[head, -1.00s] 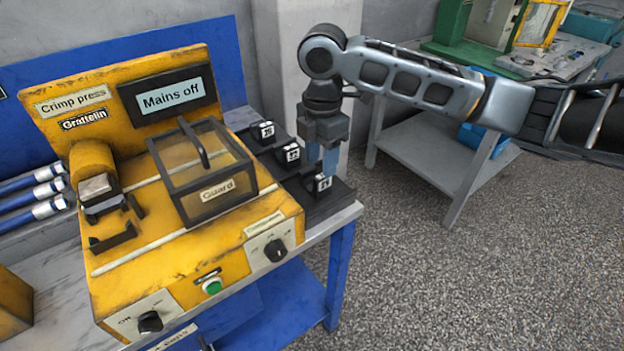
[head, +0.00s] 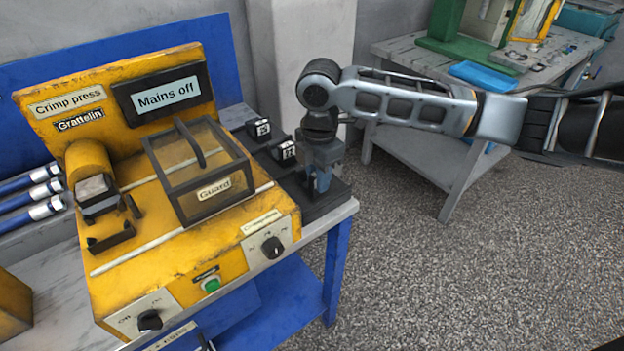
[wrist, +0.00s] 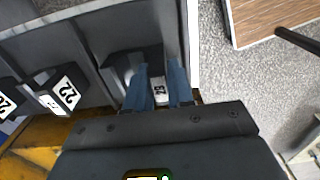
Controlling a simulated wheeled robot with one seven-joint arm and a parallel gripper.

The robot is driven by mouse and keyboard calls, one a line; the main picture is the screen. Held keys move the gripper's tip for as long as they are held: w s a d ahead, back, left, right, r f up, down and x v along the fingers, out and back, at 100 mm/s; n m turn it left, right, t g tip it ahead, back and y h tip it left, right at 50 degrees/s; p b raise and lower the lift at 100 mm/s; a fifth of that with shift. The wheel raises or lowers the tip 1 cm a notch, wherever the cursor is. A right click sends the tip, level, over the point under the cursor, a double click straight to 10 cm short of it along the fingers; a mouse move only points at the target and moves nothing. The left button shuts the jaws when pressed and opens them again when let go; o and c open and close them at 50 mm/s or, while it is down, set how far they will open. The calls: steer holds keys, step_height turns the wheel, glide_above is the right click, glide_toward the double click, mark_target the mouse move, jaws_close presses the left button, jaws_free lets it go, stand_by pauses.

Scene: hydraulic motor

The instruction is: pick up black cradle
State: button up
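A black block with a white number label (wrist: 161,92) sits at the near right end of the dark rack. In the wrist view my gripper (wrist: 160,98) has its blue-grey fingers on either side of the label. In the head view my gripper (head: 319,188) points down at that end and hides most of the block. I cannot tell whether the fingers press on it. Two similar black blocks stand in the rack: the middle one (head: 284,152), labelled 22 in the wrist view (wrist: 62,89), and the far one (head: 258,129). A black U-shaped piece (head: 112,238) lies on the yellow press.
The yellow crimp press (head: 245,215) with its dark-framed guard (head: 212,189) stands just left of my gripper. Blue-and-white cylinders (head: 32,190) lie at far left. A grey table (head: 392,50) stands behind. Open floor lies to the right.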

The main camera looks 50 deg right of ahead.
jaws_close()
steer(key=shift+r, duration=0.15)
stand_by(0.4)
